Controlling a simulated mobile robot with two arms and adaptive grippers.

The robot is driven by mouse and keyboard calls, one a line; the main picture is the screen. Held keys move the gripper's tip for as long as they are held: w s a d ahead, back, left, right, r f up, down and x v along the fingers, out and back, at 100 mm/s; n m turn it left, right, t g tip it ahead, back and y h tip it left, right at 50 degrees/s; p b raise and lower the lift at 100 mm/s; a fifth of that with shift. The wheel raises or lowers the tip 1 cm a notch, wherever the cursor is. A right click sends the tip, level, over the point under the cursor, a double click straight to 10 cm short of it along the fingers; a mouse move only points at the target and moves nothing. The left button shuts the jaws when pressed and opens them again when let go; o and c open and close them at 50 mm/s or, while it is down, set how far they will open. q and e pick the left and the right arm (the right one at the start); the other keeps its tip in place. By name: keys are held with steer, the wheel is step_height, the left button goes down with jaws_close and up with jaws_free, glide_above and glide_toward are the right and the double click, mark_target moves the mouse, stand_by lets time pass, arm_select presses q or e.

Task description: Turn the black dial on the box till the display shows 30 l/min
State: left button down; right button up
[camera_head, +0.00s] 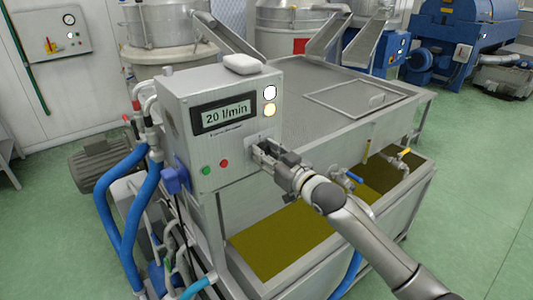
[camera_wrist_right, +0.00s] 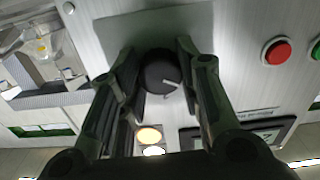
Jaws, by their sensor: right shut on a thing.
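The grey control box (camera_head: 180,110) stands at the middle left in the head view. Its display (camera_head: 222,115) reads 20 l/min. My right gripper (camera_head: 262,148) is at the lower right of the box front and hides the dial in the head view. In the right wrist view the black dial (camera_wrist_right: 160,72), with a pale pointer mark, sits between the two fingers of my right gripper (camera_wrist_right: 160,78). The fingers are shut on its sides. My left gripper is not in view.
A green button (camera_head: 206,170) and a red button (camera_head: 224,163) are on the box front, left of the dial. Two round lamps are at its right edge. A steel tank (camera_head: 330,110) with olive-coloured liquid lies behind and below my right arm. Blue hoses (camera_head: 122,205) run at the left.

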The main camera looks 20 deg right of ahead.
steer(key=m+p, duration=0.2)
steer(key=m, duration=0.1)
steer(key=shift+r, duration=0.1)
steer(key=m+p, duration=0.1)
steer(key=m, duration=0.1)
steer(key=shift+m, duration=0.3)
steer(key=m+p, duration=0.1)
steer(key=m, duration=0.2)
steer(key=shift+p, duration=0.3)
steer(key=shift+m+p, duration=0.3)
steer(key=shift+m, duration=1.4)
steer(key=o, duration=1.1)
steer(key=shift+c, duration=0.2)
